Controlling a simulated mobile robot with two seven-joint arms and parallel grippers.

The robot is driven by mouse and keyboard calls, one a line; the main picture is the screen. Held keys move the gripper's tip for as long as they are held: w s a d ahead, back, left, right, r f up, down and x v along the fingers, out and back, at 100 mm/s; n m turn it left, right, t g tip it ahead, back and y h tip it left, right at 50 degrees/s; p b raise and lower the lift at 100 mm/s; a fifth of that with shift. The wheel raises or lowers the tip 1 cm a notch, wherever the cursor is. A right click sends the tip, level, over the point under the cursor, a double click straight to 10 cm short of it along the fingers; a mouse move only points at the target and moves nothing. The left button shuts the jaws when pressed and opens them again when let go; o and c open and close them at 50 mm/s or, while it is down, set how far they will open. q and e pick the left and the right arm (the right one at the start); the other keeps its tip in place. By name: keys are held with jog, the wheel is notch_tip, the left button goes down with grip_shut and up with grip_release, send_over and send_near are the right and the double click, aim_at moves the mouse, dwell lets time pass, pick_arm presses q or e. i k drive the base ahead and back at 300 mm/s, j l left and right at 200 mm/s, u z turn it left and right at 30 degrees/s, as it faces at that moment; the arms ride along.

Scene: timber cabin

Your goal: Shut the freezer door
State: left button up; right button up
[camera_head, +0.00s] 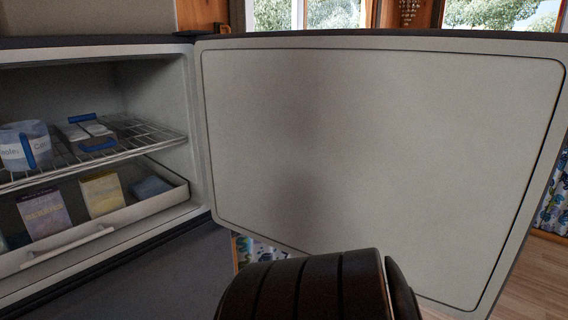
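The freezer door (380,160) stands wide open, hinged at the right side of the freezer body (202,125). Its pale inner panel fills the middle and right of the head view. The freezer's inside is exposed at the left, with a wire shelf (135,137) above a white drawer (100,232). A dark, rounded, ribbed part of my own arm shows at the bottom centre, in front of the door's lower edge. I cannot tell whether it touches the door. Neither gripper is in view.
On the shelf are a white-and-blue tub (22,146) and a blue-trimmed pack (88,130). The drawer holds several packages, including a yellow box (102,194). Windows (305,14) lie behind the door. Wooden floor (540,270) shows at the lower right.

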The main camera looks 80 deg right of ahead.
aim_at(438, 151)
jog(key=k+l, duration=0.15)
jog(key=k, duration=0.25)
jog(key=k+l, duration=0.2)
jog(key=k, duration=0.2)
jog(key=k+l, duration=0.15)
jog(key=k, duration=0.3)
jog(key=k+l, duration=0.15)
jog(key=k, duration=0.25)
